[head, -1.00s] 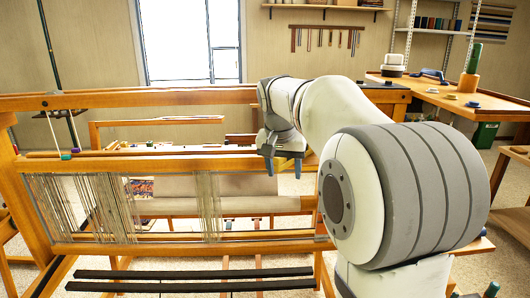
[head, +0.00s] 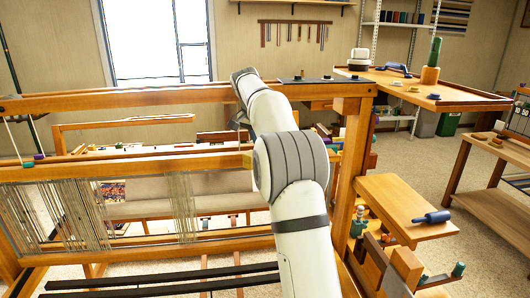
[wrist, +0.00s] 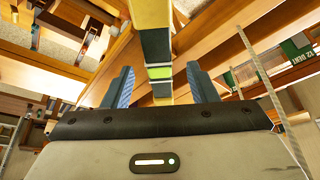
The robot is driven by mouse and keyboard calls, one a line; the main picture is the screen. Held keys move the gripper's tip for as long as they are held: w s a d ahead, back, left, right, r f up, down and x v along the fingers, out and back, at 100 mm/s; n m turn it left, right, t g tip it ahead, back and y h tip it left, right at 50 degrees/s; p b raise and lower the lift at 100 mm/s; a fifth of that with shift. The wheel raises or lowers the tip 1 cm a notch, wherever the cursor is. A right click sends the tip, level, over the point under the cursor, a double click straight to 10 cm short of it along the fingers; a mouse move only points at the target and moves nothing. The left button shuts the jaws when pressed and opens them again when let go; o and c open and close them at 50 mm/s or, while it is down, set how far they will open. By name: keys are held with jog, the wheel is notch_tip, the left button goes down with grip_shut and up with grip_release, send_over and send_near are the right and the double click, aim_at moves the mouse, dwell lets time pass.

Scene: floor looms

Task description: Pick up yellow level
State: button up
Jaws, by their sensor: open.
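The yellow level (wrist: 150,25) is a long yellow bar with dark bands and a bright green vial. In the wrist view it runs from the top edge down between the fingers. My gripper (wrist: 160,66) is open, with one blue finger on each side of the level and gaps showing beside it. The level's lower end is close to the dark palm edge; I cannot tell whether they touch. In the head view my arm hides the fingers and most of the area around them.
The wooden loom frame (head: 130,98) fills the left, with heddles (head: 180,208) hanging below a beam. A wooden post (head: 350,165) stands right of my arm. A small shelf (head: 400,208) holds a blue-handled tool (head: 432,217). A bench (head: 440,92) is at the back right.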

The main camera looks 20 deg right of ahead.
jog(key=x, duration=0.3)
jog(key=shift+f, duration=0.1)
jog(key=shift+c, duration=0.3)
grip_shut()
dwell(0.3)
